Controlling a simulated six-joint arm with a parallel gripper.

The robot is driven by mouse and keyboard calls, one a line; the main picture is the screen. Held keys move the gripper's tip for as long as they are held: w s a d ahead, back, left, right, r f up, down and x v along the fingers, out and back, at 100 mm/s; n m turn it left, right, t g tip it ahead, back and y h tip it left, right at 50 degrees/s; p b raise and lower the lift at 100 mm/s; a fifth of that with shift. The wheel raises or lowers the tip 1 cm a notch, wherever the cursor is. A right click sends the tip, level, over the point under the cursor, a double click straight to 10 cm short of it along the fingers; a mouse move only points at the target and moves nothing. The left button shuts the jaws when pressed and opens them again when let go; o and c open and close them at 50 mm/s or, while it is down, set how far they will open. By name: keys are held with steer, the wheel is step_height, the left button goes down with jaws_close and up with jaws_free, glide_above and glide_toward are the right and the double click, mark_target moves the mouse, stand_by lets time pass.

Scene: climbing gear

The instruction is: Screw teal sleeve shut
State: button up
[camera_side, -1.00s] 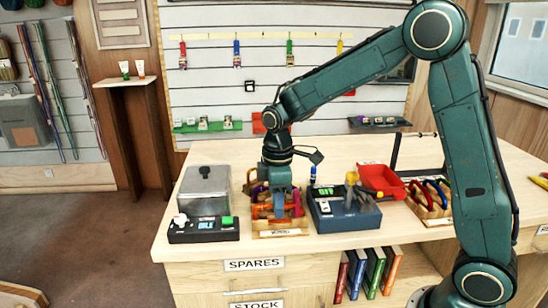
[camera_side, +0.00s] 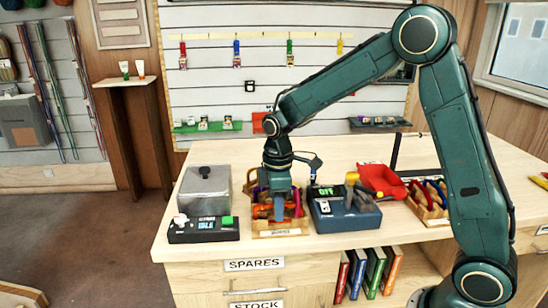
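My gripper (camera_side: 279,208) points down into a wooden rack (camera_side: 282,233) at the front of the counter. Its fingertips are among the carabiners there, and I cannot tell whether they are apart or closed on one. An orange carabiner (camera_side: 264,213) shows beside the fingers, with purple parts (camera_side: 297,200) on the right side of the rack. No teal sleeve can be picked out; the gripper covers the middle of the rack.
Left of the rack are a dark box with an "IDLE" display (camera_side: 205,229) and a metal box (camera_side: 205,190). Close on the right is a blue device (camera_side: 345,217) with a yellow-topped part. A red tray (camera_side: 382,180) and another carabiner rack (camera_side: 428,207) stand farther right.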

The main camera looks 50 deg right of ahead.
steer(key=shift+f, duration=0.5)
steer(key=shift+s+a, duration=0.5)
steer(key=shift+s, duration=0.1)
stand_by(0.6)
steer(key=shift+r, duration=1.45)
steer(key=shift+w+d, duration=0.1)
stand_by(0.3)
steer(key=shift+w+d, duration=0.45)
steer(key=shift+f, duration=0.15)
steer(key=shift+f, duration=1.3)
steer(key=shift+s+a, duration=0.5)
steer(key=shift+s, duration=0.1)
stand_by(0.4)
